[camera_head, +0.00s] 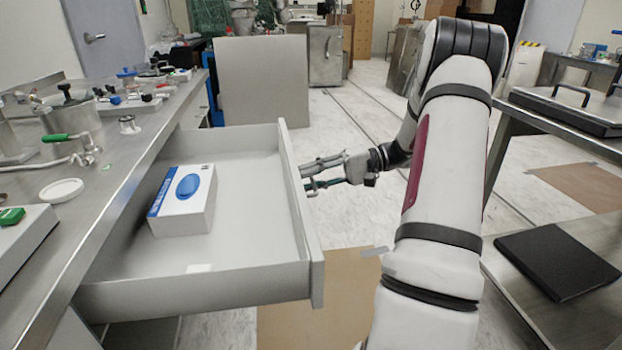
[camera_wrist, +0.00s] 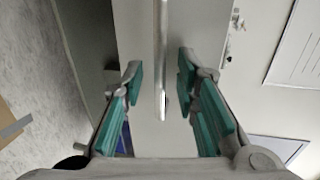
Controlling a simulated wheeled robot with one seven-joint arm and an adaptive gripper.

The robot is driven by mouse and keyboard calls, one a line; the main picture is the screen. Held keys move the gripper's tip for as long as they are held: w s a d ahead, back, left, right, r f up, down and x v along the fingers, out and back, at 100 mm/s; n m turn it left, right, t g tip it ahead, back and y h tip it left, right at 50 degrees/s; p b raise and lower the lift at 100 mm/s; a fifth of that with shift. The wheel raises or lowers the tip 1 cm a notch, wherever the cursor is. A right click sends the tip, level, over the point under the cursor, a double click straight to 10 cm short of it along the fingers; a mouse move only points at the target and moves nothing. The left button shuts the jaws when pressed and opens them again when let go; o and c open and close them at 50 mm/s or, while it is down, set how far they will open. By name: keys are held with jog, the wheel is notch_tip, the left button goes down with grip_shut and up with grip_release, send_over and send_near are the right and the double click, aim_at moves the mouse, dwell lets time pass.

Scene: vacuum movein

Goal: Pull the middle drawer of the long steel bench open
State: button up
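A wide grey drawer (camera_head: 302,215) stands far out from the long steel bench (camera_head: 118,170) on the left. Its front faces right, towards my arm. I cannot tell from the frames whether it is the middle one. My gripper (camera_head: 322,175) is at the outer side of the drawer front. In the wrist view, my gripper (camera_wrist: 159,80) has its green-padded fingers apart, one on each side of the thin bar handle (camera_wrist: 161,45). A gap shows between each finger and the bar. The handle is not clearly visible in the head view.
A white and blue box (camera_head: 183,205) lies inside the drawer. Tools and jars crowd the bench top. A grey panel (camera_head: 264,80) stands behind the drawer. A steel table with a black flat item (camera_head: 558,265) is at the right. Floor shows between drawer and table.

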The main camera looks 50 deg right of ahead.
jog(key=v, duration=1.1)
jog(key=shift+d, duration=0.2)
jog(key=shift+s, duration=0.15)
